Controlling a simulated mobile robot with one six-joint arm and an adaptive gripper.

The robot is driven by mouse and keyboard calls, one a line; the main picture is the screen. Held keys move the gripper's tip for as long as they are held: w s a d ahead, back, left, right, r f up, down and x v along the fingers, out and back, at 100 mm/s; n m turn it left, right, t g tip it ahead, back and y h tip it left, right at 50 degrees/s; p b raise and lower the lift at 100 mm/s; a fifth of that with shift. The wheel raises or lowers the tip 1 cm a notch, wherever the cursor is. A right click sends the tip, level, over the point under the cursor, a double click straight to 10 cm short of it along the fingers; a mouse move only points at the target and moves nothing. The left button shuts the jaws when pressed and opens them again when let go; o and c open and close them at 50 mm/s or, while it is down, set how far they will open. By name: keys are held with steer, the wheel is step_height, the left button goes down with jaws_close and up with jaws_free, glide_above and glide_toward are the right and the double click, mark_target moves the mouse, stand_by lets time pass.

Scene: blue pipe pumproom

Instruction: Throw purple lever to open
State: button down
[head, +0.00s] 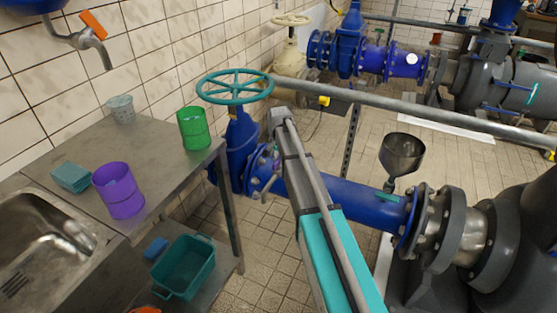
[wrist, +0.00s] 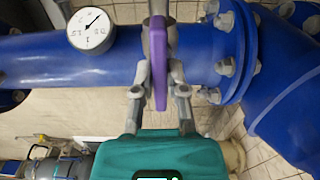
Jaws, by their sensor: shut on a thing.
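The purple lever (wrist: 159,62) stands upright in the middle of the wrist view, in front of a blue pipe (wrist: 60,58). My gripper (wrist: 158,88) has one grey finger on each side of the lever and is shut on it. The lever's lower end lies between the fingers, near the teal gripper body. In the head view my arm reaches toward the blue pipe (head: 345,200) and valve area.
A pressure gauge (wrist: 91,30) sits on the pipe left of the lever, and a bolted flange (wrist: 228,55) is to the right. A teal handwheel (head: 235,86) rises left of my arm. A metal table (head: 165,150) with cups stands further left.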

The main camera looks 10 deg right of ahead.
stand_by(0.3)
steer(key=c, duration=0.7)
jaws_free()
steer(key=shift+m, duration=0.5)
steer(key=m, duration=0.7)
step_height(320, 180, up, 14)
steer(key=p, duration=1.4)
steer(key=s+r+n+p, duration=0.2)
steer(key=s+r+p, duration=0.1)
steer(key=s, duration=0.3)
steer(key=s+r+n+p, duration=0.2)
steer(key=s+r, duration=0.1)
steer(key=s, duration=0.4)
steer(key=s+r+n+p, duration=0.2)
steer(key=s+n+p, duration=0.1)
steer(key=s, duration=0.4)
steer(key=shift+d+r+p, duration=0.1)
steer(key=shift+r+p, duration=0.25)
steer(key=shift+r, duration=0.05)
